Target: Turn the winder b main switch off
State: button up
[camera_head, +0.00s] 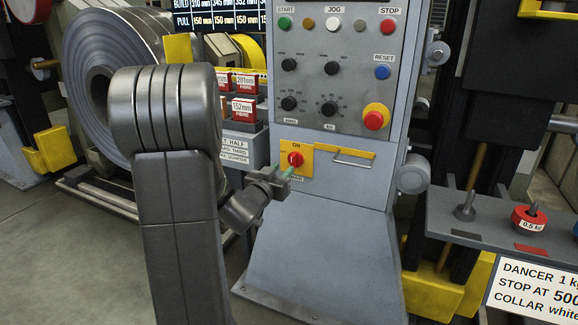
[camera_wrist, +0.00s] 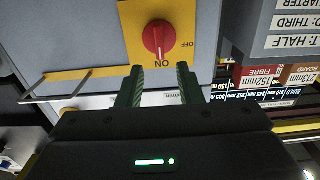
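The winder's main switch is a red rotary knob (camera_head: 295,160) on a yellow plate (camera_head: 306,172), low on the grey control panel. In the wrist view the knob (camera_wrist: 158,38) has its pale mark toward the ON label; OFF is on the plate's right side there. My gripper (camera_head: 287,172) is just in front of the plate in the head view, partly covering its lower left. In the wrist view my gripper (camera_wrist: 160,88) has its two green fingers apart, with nothing between them. The knob is beyond the fingertips, apart from them.
A handle bar (camera_head: 352,161) sticks out right of the switch. Above are knobs, a blue reset button (camera_head: 382,72) and a red mushroom button (camera_head: 374,120) on yellow. Labelled fibre core boxes (camera_head: 243,108) stand left of the panel, close to my arm. A weight shelf (camera_head: 490,215) is at right.

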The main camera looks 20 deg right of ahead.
aim_at(292, 160)
jog(key=b+x, duration=0.1)
jog(key=x, duration=0.5)
jog(key=shift+w+d, duration=0.1)
jog(key=shift+c, duration=0.2)
grip_shut()
